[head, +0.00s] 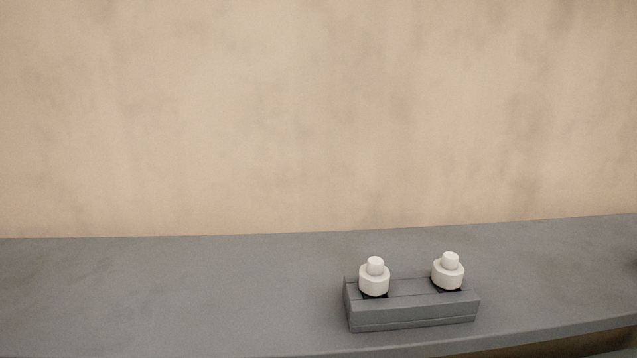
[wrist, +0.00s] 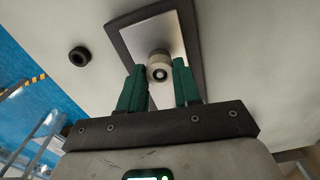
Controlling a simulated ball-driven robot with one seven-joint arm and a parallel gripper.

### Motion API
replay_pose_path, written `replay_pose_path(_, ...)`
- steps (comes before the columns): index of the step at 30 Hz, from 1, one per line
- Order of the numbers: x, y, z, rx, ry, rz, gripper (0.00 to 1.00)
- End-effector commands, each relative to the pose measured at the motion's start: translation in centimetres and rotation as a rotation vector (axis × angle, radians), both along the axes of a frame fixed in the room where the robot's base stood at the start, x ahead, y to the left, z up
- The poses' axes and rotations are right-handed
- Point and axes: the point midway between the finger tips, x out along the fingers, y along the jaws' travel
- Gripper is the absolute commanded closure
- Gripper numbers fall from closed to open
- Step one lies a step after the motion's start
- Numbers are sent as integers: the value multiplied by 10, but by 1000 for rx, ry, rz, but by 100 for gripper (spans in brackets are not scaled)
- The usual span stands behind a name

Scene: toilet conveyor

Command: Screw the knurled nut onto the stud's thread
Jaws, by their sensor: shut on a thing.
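In the wrist view my gripper (wrist: 159,78) has two green fingers closed around a small round, light grey-brown piece, which I take to be the knurled nut (wrist: 152,57). The nut sits between the fingertips, with a pale ring and dark centre facing the camera. Behind it is a light metal plate (wrist: 182,24) in a dark frame. Whether the stud's end shows inside the nut, and whether any thread is engaged, I cannot tell. My gripper, the nut and the stud do not show in the head view.
A black ring-shaped piece (wrist: 79,56) is on the pale surface left of the framed plate. In the head view, a grey block (head: 412,317) with two white capped knobs (head: 374,281) stands on a grey ledge (head: 180,290) before a beige wall. The ledge's left is clear.

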Motion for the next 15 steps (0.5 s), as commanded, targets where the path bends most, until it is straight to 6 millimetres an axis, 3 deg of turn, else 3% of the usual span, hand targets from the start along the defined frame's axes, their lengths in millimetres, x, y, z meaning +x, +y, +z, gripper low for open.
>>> replay_pose_path(6,0,0,-1,0,-1,-36,95)
replay_pose_path(15,1,0,-2,1,-2,-377,95)
